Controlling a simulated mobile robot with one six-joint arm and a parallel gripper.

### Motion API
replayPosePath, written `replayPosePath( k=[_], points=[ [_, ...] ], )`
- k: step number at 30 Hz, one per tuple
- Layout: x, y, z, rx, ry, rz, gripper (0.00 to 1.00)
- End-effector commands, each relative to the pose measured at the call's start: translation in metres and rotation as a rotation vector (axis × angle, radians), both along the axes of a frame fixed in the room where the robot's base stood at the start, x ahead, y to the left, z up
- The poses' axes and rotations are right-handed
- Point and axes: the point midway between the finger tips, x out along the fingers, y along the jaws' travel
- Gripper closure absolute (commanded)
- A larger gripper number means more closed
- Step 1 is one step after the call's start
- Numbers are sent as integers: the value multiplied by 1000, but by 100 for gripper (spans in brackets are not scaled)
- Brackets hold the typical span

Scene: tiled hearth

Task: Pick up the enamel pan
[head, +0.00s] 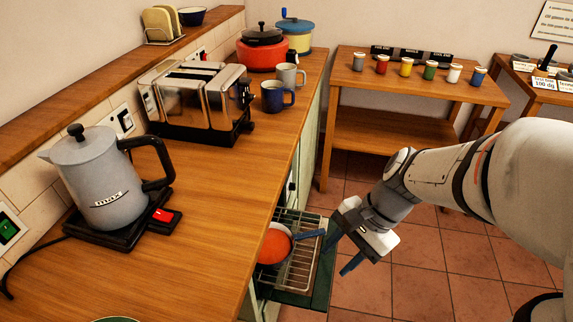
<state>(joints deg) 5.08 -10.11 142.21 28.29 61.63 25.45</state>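An orange pan (275,243), which looks like the enamel pan, sits in a wire rack in a pulled-out drawer below the counter, and its blue handle (309,234) points right. The counter edge hides part of its left side. My gripper (335,262) is just right of the handle's end, over the drawer's right side. Its two blue fingers are spread apart with nothing between them. It looks apart from the handle, but the depth gap is hard to judge.
The wire rack (299,268) surrounds the pan, and the wooden counter (200,217) rises on its left. A kettle (106,185), toaster (200,100) and mugs (277,97) stand on the counter. A side table (430,89) holds several small jars. Tiled floor (420,255) is open at right.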

Motion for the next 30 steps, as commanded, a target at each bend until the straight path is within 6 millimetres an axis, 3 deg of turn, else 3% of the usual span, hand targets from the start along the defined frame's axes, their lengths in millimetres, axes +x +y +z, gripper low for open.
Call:
replayPosePath(
  k=[1,5,9,13,18,24,30],
  points=[
    [5,11,-45,83,138,-162,62],
    [28,39,-94,294,495,-572,62],
    [72,51,-145,512,905,-979,62],
    [120,41,-194,714,1280,-1294,62],
    [167,12,-248,937,1653,-1549,62],
    [190,-9,-274,1070,1843,-1652,62],
    [203,3,-275,1081,1862,-1659,62]
  ],
)
